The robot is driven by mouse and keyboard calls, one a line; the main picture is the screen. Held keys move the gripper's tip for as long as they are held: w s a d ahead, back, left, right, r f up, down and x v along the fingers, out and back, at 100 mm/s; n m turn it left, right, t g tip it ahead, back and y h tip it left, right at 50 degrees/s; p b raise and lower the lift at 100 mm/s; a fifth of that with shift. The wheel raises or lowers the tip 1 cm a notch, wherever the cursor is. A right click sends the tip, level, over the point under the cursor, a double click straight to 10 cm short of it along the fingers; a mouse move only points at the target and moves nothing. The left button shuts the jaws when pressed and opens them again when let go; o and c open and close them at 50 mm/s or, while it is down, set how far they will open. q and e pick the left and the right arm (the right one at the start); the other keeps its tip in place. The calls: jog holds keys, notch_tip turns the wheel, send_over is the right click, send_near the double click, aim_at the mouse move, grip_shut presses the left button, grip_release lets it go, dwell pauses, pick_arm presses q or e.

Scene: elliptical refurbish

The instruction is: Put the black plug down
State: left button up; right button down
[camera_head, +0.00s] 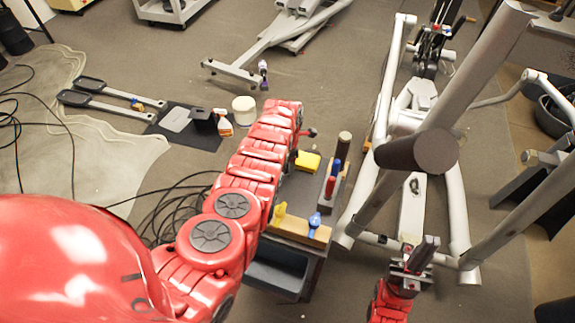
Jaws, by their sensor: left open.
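My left arm, red, reaches from the lower left to the work cart (300,190). My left gripper (306,133) is mostly hidden behind the arm's end; only a small dark part with a reddish tip shows. It is open above the cart's far left side. A dark upright cylinder (343,147) stands near the cart's far right corner, apart from the gripper; I cannot tell for sure whether it is the black plug. My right gripper (414,262) is at the lower right, by the elliptical's lower frame; a dark block shows at it, and its jaws are unclear.
The grey elliptical frame (458,205) fills the right side. The cart holds a yellow block (308,161), red- and blue-handled tools, and a wooden strip (300,228) with yellow and blue pieces. Black cables (170,212) lie left of it. A black mat (190,125) holds a spray bottle.

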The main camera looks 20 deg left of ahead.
aim_at(287, 163)
pick_arm(q)
jog(key=shift+r, duration=0.1)
jog(key=shift+r+p, duration=0.25)
jog(key=shift+p, duration=0.05)
notch_tip(287, 163, up, 2)
jog(key=shift+w+d+r+p, duration=0.1)
jog(key=shift+r+p, duration=0.15)
jog(key=shift+p, duration=0.4)
notch_tip(287, 163, up, 8)
jog(key=shift+r+b, duration=0.1)
jog(key=shift+b, duration=1)
jog(key=shift+r, duration=0.45)
